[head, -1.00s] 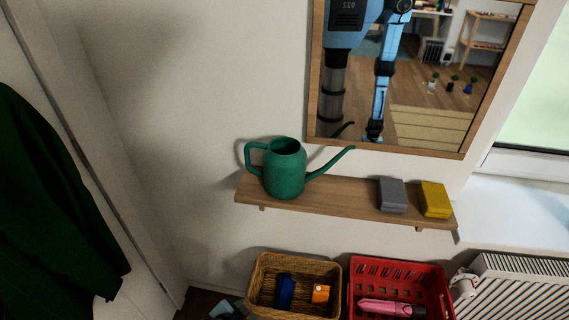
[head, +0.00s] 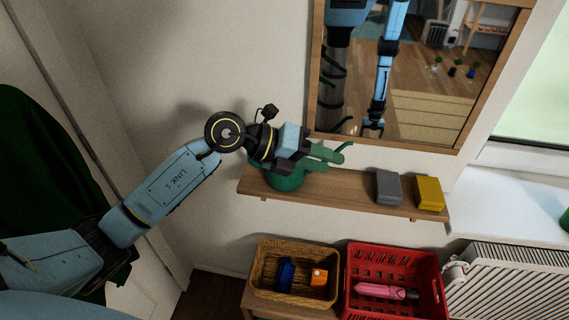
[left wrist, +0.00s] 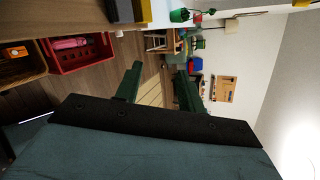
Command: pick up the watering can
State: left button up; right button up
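The green watering can (head: 284,183) stands on the wooden shelf (head: 350,198) below the mirror. In the head view, my left gripper (head: 329,156) covers the can's top and handle, and only its lower body and a bit of spout show. I cannot tell whether they touch. The left fingers point right, past the can. In the left wrist view the fingers (left wrist: 158,88) are apart with nothing seen between them, and I cannot make out the can there. My right gripper is in neither view.
A grey block (head: 389,187) and a yellow block (head: 429,193) sit at the shelf's right end. The mirror (head: 425,148) hangs just above. Below are a wicker basket (head: 258,281) and a red crate (head: 352,303). A radiator (head: 510,290) is at the lower right.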

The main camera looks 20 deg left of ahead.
pick_arm(q)
jog(key=w+a+n+g+y, duration=0.1)
jog(key=w+a+n+y, duration=0.15)
jog(key=a+y, duration=1.4)
jog(key=shift+w+a+f+g+h+p, duration=0.1)
jog(key=shift+w+a+f+h+p, duration=0.45)
jog(key=shift+f, duration=1.35)
jog(key=shift+w+a+f+g+h+p, duration=0.1)
jog(key=shift+w+a+f+h, duration=0.6)
jog(key=shift+w+a+f, duration=0.9)
jog(key=shift+w+a+f+g+h+p, duration=0.1)
jog(key=shift+w+a+f+h+p, duration=0.35)
jog(key=shift+f, duration=1.8)
grip_shut()
